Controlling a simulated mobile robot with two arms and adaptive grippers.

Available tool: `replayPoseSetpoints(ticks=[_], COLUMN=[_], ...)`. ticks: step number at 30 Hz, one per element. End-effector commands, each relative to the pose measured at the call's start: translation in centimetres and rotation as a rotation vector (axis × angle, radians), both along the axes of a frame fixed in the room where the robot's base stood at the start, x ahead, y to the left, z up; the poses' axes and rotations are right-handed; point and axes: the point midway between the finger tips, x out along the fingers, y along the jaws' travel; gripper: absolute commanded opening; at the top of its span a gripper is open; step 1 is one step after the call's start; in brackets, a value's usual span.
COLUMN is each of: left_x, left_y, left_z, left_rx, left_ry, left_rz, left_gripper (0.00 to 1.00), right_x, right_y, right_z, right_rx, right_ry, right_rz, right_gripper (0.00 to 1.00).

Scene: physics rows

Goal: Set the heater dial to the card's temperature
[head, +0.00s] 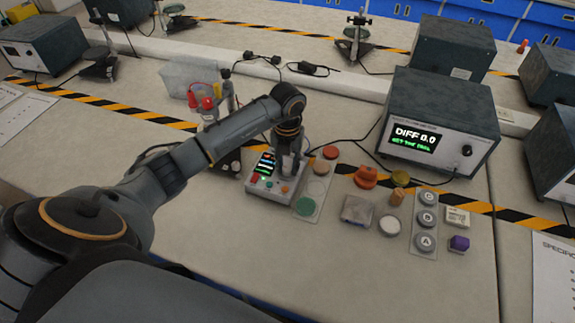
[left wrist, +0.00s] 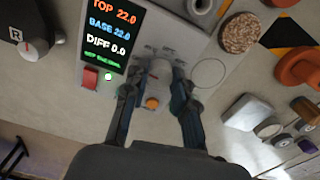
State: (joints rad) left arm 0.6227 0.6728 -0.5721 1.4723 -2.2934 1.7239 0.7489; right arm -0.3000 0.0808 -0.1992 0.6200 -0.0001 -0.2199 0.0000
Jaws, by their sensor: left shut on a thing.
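The heater unit (head: 262,187) is a small light box with a dark display at its left. In the left wrist view the display (left wrist: 110,35) reads TOP 22.0, BASE 22.0, DIFF 0.0. My left gripper (head: 288,165) points down over the unit's right part. In the left wrist view my left gripper (left wrist: 155,92) has one finger on each side of the pale grey dial (left wrist: 160,76) and is shut on it. The dial's scale is mostly hidden. A small white card-like block (head: 457,216) lies at the right; its print is too small to read. My right gripper is out of view.
A dark instrument box (head: 440,115) behind shows DIFF 0.0.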

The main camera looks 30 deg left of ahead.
Motion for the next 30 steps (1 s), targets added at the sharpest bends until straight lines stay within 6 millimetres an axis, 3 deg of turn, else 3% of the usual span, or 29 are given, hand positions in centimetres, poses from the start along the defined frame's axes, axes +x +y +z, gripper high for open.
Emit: replayPoseSetpoints(ticks=[21, 30], left_x=[0.0, 0.0], left_y=[0.0, 0.0], left_z=[-0.2, -0.1], left_rx=[0.001, 0.001], left_ry=[0.000, 0.000], left_rz=[-0.542, -0.686], left_gripper=[0.00, 0.00], right_x=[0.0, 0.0], right_y=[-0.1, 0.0], right_z=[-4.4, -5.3], right_rx=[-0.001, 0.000], right_ry=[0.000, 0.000], right_rz=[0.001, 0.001], right_gripper=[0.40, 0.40])
